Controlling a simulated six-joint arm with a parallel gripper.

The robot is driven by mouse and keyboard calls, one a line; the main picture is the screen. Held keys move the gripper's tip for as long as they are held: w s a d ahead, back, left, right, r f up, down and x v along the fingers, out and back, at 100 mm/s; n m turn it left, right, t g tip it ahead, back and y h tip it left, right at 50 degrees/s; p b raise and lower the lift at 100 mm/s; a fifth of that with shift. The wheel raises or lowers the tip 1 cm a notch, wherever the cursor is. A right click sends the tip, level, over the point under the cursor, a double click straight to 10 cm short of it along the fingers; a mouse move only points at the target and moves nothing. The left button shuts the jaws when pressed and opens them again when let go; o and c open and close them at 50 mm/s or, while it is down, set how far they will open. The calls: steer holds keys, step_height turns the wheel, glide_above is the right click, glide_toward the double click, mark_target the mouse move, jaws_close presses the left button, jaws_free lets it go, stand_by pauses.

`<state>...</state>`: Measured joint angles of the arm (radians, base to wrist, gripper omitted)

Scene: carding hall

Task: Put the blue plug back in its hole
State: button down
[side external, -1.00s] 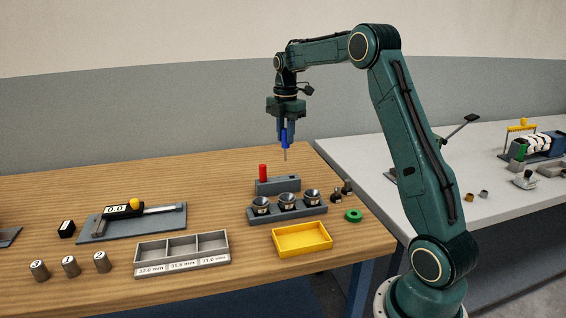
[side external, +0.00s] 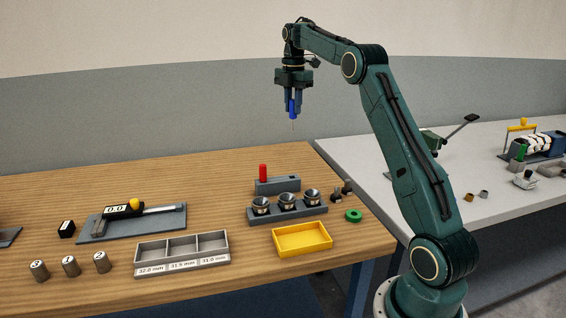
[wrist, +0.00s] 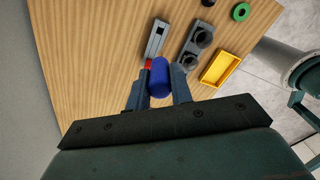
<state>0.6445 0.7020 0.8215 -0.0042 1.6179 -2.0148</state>
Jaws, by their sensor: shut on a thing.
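The blue plug (side external: 292,108) is held upright in my gripper (side external: 293,104), its thin pin pointing down into clear air. In the wrist view the blue plug (wrist: 160,77) sits between the two fingers of my gripper (wrist: 159,90). The grey block (side external: 278,186) stands on the wooden table well below, with a red plug (side external: 263,173) standing in its left end. In the wrist view the grey block (wrist: 156,40) shows a dark square opening near its far end, and the red plug (wrist: 148,64) is partly hidden beside the blue plug.
A grey rack with several dark cups (side external: 288,209) stands in front of the block. A yellow tray (side external: 302,239), a green ring (side external: 353,216) and small dark pegs (side external: 347,187) are near it. A three-compartment tray (side external: 183,252) and a caliper on a plate (side external: 130,219) lie left.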

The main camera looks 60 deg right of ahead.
step_height(320, 180, down, 20)
stand_by(1.2)
steer(key=shift+f, duration=0.3)
steer(key=c, duration=1.2)
jaws_free()
steer(key=shift+c, duration=0.2)
steer(key=shift+r, duration=0.1)
step_height(320, 180, up, 12)
steer(key=shift+r, duration=0.2)
